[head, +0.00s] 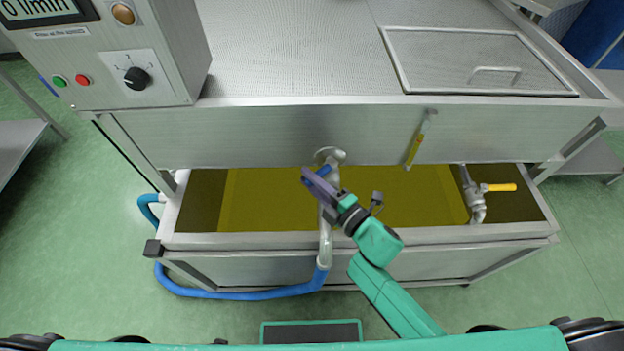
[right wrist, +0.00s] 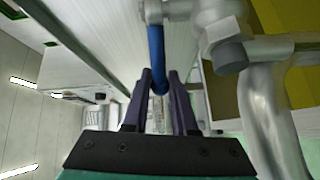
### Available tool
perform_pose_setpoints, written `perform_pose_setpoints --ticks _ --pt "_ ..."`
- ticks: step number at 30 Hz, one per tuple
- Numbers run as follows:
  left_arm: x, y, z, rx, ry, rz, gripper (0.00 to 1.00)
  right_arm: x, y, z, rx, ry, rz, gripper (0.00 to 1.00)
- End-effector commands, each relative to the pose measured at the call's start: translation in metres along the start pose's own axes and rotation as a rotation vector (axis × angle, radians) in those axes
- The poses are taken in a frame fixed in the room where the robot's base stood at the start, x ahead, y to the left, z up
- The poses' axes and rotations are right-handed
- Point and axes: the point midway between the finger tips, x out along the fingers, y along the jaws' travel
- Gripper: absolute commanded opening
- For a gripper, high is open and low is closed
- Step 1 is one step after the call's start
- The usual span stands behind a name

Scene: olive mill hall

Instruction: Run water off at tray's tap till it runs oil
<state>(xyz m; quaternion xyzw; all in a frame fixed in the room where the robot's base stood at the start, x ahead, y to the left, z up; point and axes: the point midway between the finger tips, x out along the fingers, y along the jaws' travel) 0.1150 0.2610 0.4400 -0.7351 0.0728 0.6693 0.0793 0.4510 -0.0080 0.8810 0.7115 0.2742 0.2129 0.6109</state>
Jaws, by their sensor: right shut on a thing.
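The tray's tap (head: 332,158) sits on the metal front panel, with a grey pipe dropping from it into a blue hose. Its blue lever (head: 323,171) also shows in the right wrist view (right wrist: 156,50), where it runs down between my fingers. My right gripper (head: 309,179) is shut on the blue lever. In the right wrist view, my dark fingers (right wrist: 160,98) stand on both sides of the lever's end. What runs inside the pipe is hidden. A sight tube (head: 416,146) on the panel shows yellow in its lower part. My left gripper is not in view.
Below, an open steel trough (head: 380,240) holds yellow-olive liquid. A second tap with a yellow handle (head: 500,187) stands at its right. The blue hose (head: 240,295) curls around the trough's front left. A control box (head: 150,50) stands at upper left.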

Motion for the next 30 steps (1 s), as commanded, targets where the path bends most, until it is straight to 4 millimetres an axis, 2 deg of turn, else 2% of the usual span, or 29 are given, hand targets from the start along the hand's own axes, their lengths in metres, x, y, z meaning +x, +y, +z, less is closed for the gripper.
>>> perform_pose_setpoints --ticks 3,4,6,18,22,26,30 --pt "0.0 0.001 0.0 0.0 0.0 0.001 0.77 0.0 -0.002 -0.001 0.003 0.001 -0.003 0.0" --pt "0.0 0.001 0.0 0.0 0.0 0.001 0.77 0.0 -0.002 -0.001 0.003 0.001 -0.003 0.29" --pt "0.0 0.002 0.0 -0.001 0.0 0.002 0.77 0.0 -0.002 -0.001 0.003 0.001 -0.002 0.56" --pt "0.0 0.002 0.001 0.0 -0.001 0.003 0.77 0.0 0.0 0.0 0.002 0.001 0.0 0.56" --pt "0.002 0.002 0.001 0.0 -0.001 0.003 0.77 -0.007 -0.002 0.0 0.001 0.0 -0.001 0.56" --pt "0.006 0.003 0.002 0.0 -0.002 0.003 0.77 -0.03 -0.003 0.0 0.002 0.001 -0.004 0.56" --pt "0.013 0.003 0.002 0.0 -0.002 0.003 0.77 -0.068 -0.005 -0.001 0.005 0.001 -0.006 0.56"
